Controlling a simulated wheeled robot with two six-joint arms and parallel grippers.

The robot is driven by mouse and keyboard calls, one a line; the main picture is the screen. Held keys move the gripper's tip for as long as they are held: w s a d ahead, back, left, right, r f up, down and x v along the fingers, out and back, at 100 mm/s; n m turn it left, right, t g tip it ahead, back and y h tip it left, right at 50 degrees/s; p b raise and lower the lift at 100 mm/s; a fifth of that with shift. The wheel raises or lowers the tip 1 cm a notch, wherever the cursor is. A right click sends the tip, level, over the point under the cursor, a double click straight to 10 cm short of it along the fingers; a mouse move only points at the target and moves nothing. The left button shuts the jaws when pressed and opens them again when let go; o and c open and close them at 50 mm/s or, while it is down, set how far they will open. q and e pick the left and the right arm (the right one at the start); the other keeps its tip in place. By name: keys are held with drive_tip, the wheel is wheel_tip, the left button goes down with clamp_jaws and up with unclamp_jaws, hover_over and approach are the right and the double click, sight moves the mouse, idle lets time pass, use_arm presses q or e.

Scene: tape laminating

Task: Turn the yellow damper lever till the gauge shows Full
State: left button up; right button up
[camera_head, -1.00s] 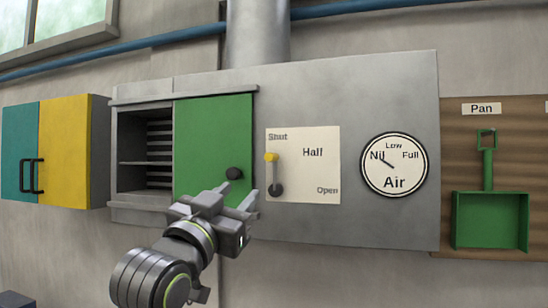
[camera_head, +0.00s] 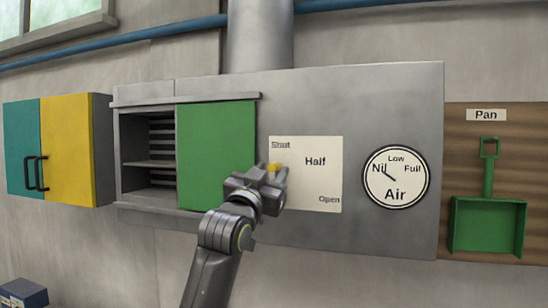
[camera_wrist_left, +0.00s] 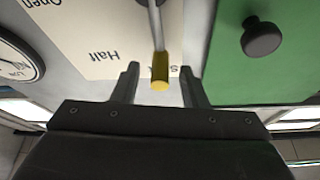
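The yellow damper lever (camera_head: 275,168) stands near Shut on the white label plate (camera_head: 318,182), partly hidden by my left gripper (camera_head: 275,175). In the left wrist view the lever's yellow knob (camera_wrist_left: 160,72) is between the two fingers of my left gripper (camera_wrist_left: 162,82). The fingers are spread, with a gap on each side of the knob. The round Air gauge (camera_head: 396,177) has its needle pointing at Nil; it also shows in part in the left wrist view (camera_wrist_left: 18,62). My right gripper is not in view.
A green sliding door (camera_head: 218,140) covers part of a slatted opening left of the plate; its dark knob (camera_wrist_left: 262,38) shows in the left wrist view. A green pan (camera_head: 487,225) hangs on a board at the right. A teal and yellow cupboard (camera_head: 68,150) is at the left.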

use_arm(q)
drive_tip(key=shift+p+x, duration=0.5)
drive_tip(key=shift+x, duration=0.7)
clamp_jaws()
